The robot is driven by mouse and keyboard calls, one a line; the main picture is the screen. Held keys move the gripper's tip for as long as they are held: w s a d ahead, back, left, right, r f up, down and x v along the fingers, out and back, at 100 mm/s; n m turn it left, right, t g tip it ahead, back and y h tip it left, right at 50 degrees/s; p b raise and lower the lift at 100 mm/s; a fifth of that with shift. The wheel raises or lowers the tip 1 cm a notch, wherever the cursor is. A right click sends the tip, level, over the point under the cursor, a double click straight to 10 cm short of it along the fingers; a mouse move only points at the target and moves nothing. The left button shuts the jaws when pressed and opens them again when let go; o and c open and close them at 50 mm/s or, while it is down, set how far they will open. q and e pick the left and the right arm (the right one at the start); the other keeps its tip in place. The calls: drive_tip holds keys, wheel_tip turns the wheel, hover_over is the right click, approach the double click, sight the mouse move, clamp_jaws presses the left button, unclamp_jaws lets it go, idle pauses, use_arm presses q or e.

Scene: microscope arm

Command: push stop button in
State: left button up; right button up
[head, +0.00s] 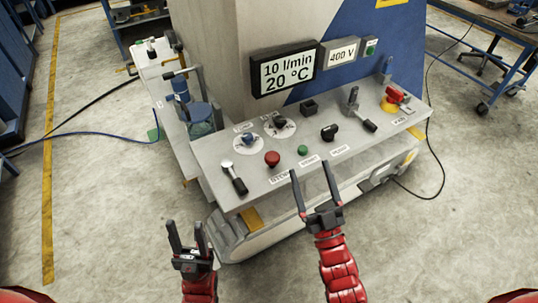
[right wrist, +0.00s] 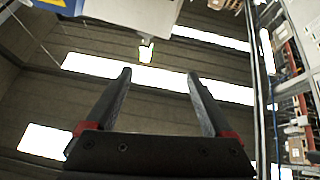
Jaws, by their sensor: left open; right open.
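The red mushroom-shaped stop button (head: 272,158) stands on the grey sloped control panel, above a label that appears to read STOP (head: 280,177). My right gripper (head: 312,182) is open and empty in front of the panel's front edge, to the right of and below the button in the head view. It also shows open in the right wrist view (right wrist: 160,85), with nothing between its fingers. My left gripper (head: 187,238) is open and empty, lower left, in front of the machine and apart from it. Neither gripper covers the button.
A green button (head: 302,150) and a black knob (head: 329,132) sit right of the stop button. A black-handled lever (head: 234,178) is to its left. A red switch on yellow (head: 395,97) is at the panel's right end. Displays (head: 285,70) stand behind.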

sight(270, 151)
drive_tip(key=a+f+g+h+b, duration=0.2)
drive_tip(key=a+f+g, duration=0.3)
drive_tip(key=f, duration=0.5)
drive_tip(key=shift+m+g, duration=0.3)
drive_tip(key=shift+g, duration=0.2)
drive_tip(key=p+x, duration=0.1)
drive_tip(key=x, duration=0.5)
drive_tip(key=p+x, duration=0.1)
drive_tip(key=x, duration=0.4)
drive_tip(key=d+p+x, duration=0.1)
drive_tip(key=x, duration=0.5)
drive_tip(key=shift+w+a+r+p, duration=0.1)
drive_tip(key=shift+w+r+p, duration=0.05)
drive_tip(key=shift+w+p, duration=0.35)
clamp_jaws()
